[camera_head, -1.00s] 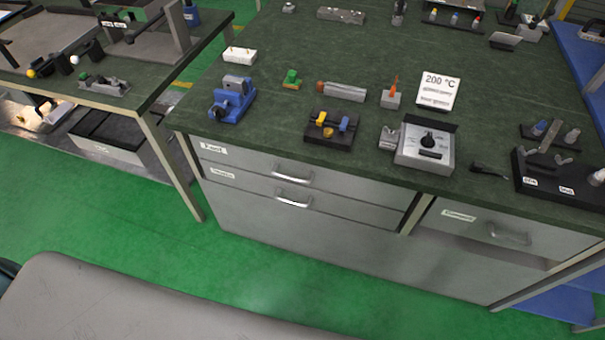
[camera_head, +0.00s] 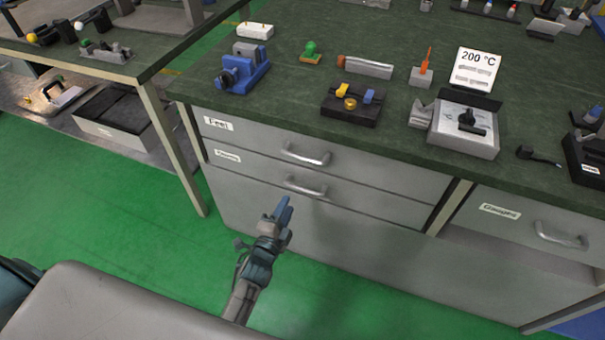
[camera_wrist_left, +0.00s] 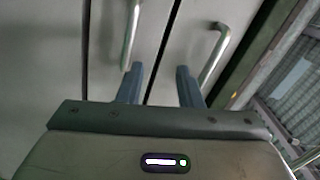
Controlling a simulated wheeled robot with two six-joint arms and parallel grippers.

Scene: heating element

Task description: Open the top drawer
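The top drawer (camera_head: 375,165) is shut in the grey cabinet under the green worktop. Its curved metal handle (camera_head: 307,156) is in the middle of its front and also shows at the right in the left wrist view (camera_wrist_left: 215,57). A second drawer (camera_head: 365,198) with a like handle (camera_head: 306,187) is shut just below; that handle is at the left in the left wrist view (camera_wrist_left: 130,35). My left gripper (camera_head: 283,208) is below and left of both handles, apart from them. In the left wrist view its fingers (camera_wrist_left: 160,84) are spread with nothing between them. My right gripper is not in view.
A third drawer (camera_head: 500,213) is at the right of the cabinet. On the worktop (camera_head: 400,55) stand a blue vise (camera_head: 243,72), a dial box (camera_head: 462,130) and a 200 °C sign (camera_head: 476,70). Green floor (camera_head: 150,240) is free in front; another table stands at the left.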

